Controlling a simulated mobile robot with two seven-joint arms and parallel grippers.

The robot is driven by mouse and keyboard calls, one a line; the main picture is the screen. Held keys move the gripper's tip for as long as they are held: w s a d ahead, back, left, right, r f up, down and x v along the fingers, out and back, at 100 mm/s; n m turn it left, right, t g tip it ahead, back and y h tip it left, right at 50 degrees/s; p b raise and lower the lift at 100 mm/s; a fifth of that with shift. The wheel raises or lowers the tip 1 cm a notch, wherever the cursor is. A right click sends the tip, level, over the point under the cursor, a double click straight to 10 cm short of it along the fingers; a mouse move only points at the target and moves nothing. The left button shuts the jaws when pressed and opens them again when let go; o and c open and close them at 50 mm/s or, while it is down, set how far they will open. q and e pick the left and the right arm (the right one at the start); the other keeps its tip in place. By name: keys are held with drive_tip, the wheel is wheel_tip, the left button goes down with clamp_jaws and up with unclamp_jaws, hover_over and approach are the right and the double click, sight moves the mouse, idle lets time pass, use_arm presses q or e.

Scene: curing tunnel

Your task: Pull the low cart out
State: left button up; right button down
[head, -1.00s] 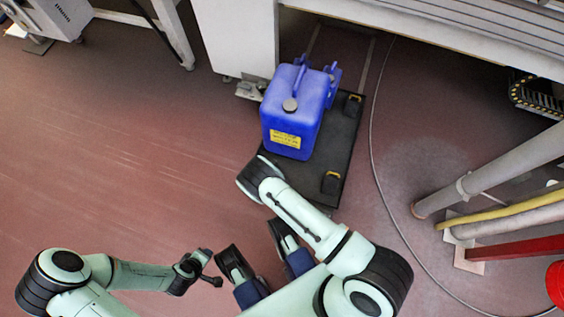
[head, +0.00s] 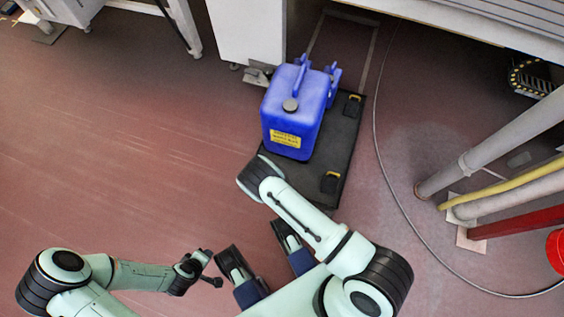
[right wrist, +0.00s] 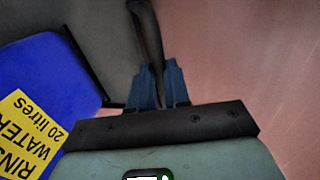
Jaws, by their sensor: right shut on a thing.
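The low cart (head: 343,150) is a flat black platform with yellow-marked black fittings at its right corners. A blue canister (head: 290,110) with a yellow label stands upright on it. The canister also shows in the right wrist view (right wrist: 45,75). My right gripper (right wrist: 162,88) is shut on a dark bar, the cart's handle (right wrist: 148,35). In the head view my right wrist covers that grip at the cart's near edge. My left gripper (head: 212,268) is apart from the cart, low at the left; its finger opening is unclear.
A white cabinet (head: 245,30) stands just behind the cart's left side. Grey pipes (head: 500,150), a yellow hose (head: 510,185) and a red pipe (head: 520,222) stand at the right. A thin cable (head: 385,180) curves over the floor there. The floor at left is clear.

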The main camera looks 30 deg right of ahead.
drive_tip(key=c, duration=1.1)
unclamp_jaws()
use_arm(q)
drive_tip(key=s+d+r+g+h+p, duration=0.1)
drive_tip(key=s+d+r+p, duration=0.2)
drive_tip(key=s+r+p, duration=0.1)
drive_tip(key=shift+s+d+r+p, duration=0.15)
drive_tip(key=shift+s+r+p, duration=0.2)
drive_tip(key=shift+r, duration=0.5)
use_arm(e)
wheel_tip(320, 180, up, 13)
drive_tip(key=s+a, duration=0.1)
drive_tip(key=a, duration=0.1)
drive_tip(key=shift+s, duration=0.35)
drive_tip(key=shift+r, duration=0.1)
